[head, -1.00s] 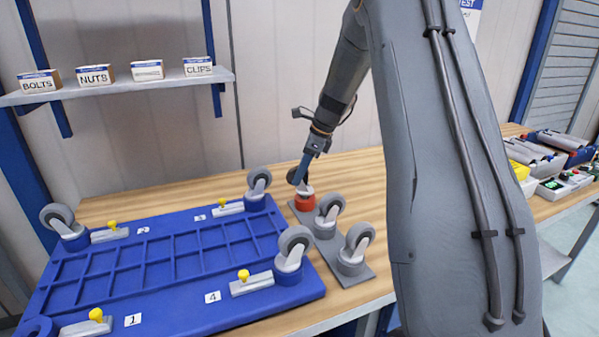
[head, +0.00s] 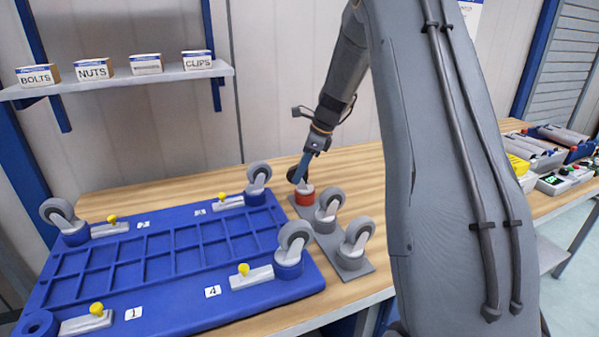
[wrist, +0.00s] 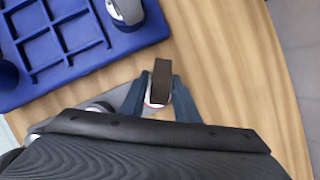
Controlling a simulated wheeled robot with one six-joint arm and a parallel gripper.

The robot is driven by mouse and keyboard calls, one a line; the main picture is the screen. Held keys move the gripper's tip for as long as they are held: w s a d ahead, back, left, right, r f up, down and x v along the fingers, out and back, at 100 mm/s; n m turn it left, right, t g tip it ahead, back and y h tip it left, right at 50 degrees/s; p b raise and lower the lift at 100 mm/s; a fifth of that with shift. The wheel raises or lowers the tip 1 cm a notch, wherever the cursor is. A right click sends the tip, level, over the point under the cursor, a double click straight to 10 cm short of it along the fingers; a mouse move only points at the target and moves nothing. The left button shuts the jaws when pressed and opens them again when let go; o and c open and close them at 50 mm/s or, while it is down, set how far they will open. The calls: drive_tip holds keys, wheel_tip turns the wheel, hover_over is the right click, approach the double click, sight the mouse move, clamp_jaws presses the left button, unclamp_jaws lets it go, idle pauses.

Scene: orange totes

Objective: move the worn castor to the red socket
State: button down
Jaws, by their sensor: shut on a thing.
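The worn castor (head: 292,174) has a dark wheel and a pale mount. It stands upright at the red socket (head: 304,197), at the far end of the grey plate. My gripper (head: 303,168) reaches down from above with blue fingers shut on the castor. In the wrist view, the castor's dark brown wheel (wrist: 161,80) lies between the two fingers (wrist: 164,98). A thin red rim of the socket (wrist: 152,105) shows below the wheel. The pale mount meets the socket's top, but I cannot tell how deep it sits.
Two grey castors (head: 328,206) (head: 357,238) stand on the same grey plate (head: 362,270), close in front. The blue platform (head: 190,290) on the left carries grey castors at three corners and an empty round socket (head: 37,328) at the front left. Bare wood lies behind.

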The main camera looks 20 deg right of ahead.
drive_tip(key=shift+f, duration=0.15)
drive_tip(key=c, duration=1.3)
unclamp_jaws()
drive_tip(key=b+v, duration=0.1)
drive_tip(key=v, duration=0.6)
drive_tip(key=shift+s+d+r+b, duration=0.1)
drive_tip(key=shift+r+b, duration=0.25)
